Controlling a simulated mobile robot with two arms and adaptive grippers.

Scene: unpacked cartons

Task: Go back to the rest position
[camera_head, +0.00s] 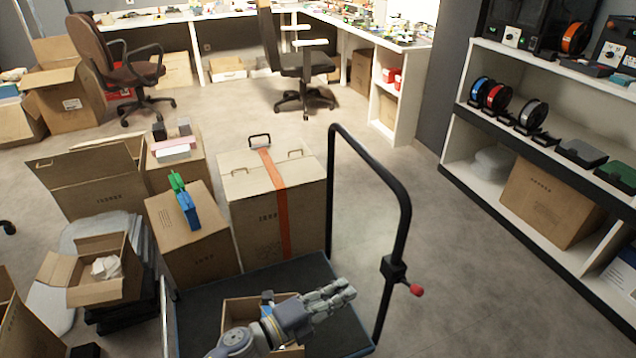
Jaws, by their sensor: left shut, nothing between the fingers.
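My left gripper (330,297) is low in the view, over the right part of the cart's dark platform (205,308). Its fingers are together with nothing between them, and they point right, close to the cart's black handle in the picture. My left forearm crosses above an open carton (237,311) on the platform and hides part of it. A bit of something blue shows at that carton, mostly hidden. My right gripper does not show.
The cart's black handle (403,215) rises right of my gripper. A taped carton (276,205) and a smaller carton (190,245) with green and blue items stand behind the platform. Open cartons crowd the left. A white shelf (470,160) lines the right. Floor between handle and shelf is clear.

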